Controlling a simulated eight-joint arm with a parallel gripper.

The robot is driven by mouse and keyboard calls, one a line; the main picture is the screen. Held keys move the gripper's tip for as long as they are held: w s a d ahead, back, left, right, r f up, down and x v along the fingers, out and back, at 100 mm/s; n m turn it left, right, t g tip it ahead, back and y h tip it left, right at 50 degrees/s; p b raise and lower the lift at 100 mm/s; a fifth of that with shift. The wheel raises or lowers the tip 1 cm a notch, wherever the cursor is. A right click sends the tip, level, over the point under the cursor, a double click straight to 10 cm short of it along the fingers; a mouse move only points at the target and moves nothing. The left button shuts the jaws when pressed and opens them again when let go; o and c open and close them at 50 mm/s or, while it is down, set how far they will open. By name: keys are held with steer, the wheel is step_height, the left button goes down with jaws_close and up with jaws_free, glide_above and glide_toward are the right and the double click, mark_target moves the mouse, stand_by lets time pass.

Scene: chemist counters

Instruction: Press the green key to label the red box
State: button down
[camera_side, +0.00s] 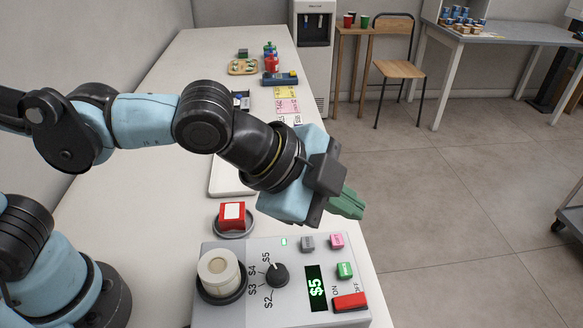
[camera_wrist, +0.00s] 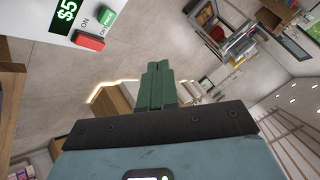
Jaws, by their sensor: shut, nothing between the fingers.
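The green key (camera_side: 345,270) is on the right part of the grey label machine (camera_side: 215,318). It also shows in the wrist view (camera_wrist: 106,18), at the upper left beside the red switch. The red box (camera_side: 232,216) sits on a dark round plate (camera_side: 233,234) behind the machine and bears a white patch. My gripper (camera_side: 351,204) is shut and empty, its green fingers in the air above and behind the keys, apart from the green key. In the wrist view, my gripper (camera_wrist: 158,72) points away from the machine, toward open floor.
The machine also has a grey key (camera_side: 307,243), a pink key (camera_side: 336,241), a red switch (camera_side: 349,302), a dial (camera_side: 277,275) and a display (camera_side: 316,288) reading $5. A pale cylinder (camera_side: 218,268) stands at its left. Price cards and small items lie farther back on the counter.

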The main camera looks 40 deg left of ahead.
mark_target(339, 271)
steer(key=shift+s+d+m, duration=0.25)
steer(key=shift+d+m, duration=0.15)
steer(key=shift+d, duration=0.25)
steer(key=shift+f, duration=4.35)
steer(key=shift+f, duration=0.1)
steer(key=shift+f, duration=0.3)
